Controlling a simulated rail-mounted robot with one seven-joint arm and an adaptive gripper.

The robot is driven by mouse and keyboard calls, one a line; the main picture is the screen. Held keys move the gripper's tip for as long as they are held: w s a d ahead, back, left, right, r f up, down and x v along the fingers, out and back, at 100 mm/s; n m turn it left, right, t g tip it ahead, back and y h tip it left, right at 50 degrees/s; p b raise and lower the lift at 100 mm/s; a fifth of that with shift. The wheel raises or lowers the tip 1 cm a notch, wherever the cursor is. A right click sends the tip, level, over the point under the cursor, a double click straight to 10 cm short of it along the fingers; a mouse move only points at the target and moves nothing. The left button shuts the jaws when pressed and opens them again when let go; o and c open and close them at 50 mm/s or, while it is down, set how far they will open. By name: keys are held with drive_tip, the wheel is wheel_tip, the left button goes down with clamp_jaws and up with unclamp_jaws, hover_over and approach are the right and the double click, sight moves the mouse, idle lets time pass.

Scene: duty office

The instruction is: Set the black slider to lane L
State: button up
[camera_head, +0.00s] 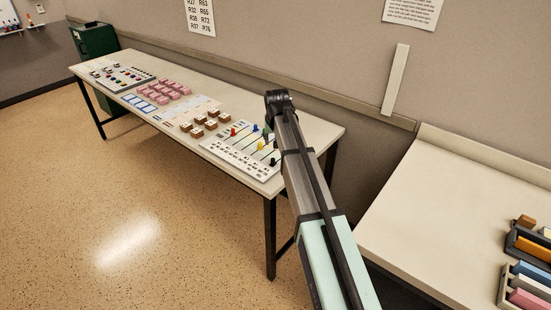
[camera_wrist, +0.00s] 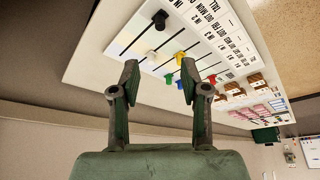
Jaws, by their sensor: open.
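The slider board (camera_head: 232,155) is a white panel at the near end of the long table in the head view. It also shows in the wrist view (camera_wrist: 222,32), with dark slots and printed labels. The black slider (camera_wrist: 160,19) is a round knob at the top left there, on the outermost slot. Yellow (camera_wrist: 180,57), green (camera_wrist: 168,79), blue (camera_wrist: 197,75) and red (camera_wrist: 212,79) knobs are on other slots. My gripper (camera_wrist: 160,76) is open and empty, with the green knob appearing between its fingertips and the black knob beyond them. I cannot make out a lane L mark.
Brown blocks (camera_head: 206,124) and pink blocks (camera_head: 165,91) stand farther along the table (camera_head: 315,131). A second board (camera_head: 124,78) lies at its far end. A separate counter (camera_head: 450,215) with coloured items is at the right. My arm covers part of the table's near end.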

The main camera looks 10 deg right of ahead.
sight(273, 159)
drive_tip(key=p+x, duration=0.4)
drive_tip(key=x, duration=1.2)
drive_tip(key=shift+s, duration=0.1)
drive_tip(key=shift+c, duration=0.3)
clamp_jaws()
